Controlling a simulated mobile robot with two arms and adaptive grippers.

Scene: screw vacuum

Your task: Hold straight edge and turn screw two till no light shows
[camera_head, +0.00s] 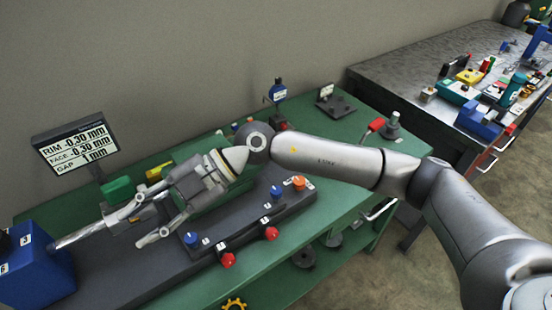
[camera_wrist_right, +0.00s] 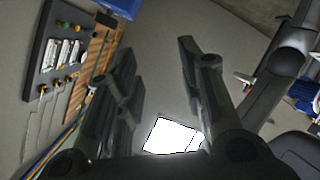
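My right gripper (camera_head: 143,224) reaches in from the right over the dark grey base (camera_head: 120,284) on the green bench. Its two fingers stand apart, and the wrist view also shows them apart (camera_wrist_right: 158,52) with nothing between them. A metal shaft (camera_head: 78,236) runs from a blue housing (camera_head: 33,268) towards the fingers; whether they touch it I cannot tell. Blue knobs (camera_head: 192,239) and red knobs (camera_head: 228,260) sit along the base, with an orange knob (camera_head: 299,183) at its far right.
A display (camera_head: 75,145) at the back left reads RIM -0.30 mm, FACE -0.30 mm, GAP 1 mm. A second table (camera_head: 400,78) holds several parts. The wrist view shows a tool board (camera_wrist_right: 66,50).

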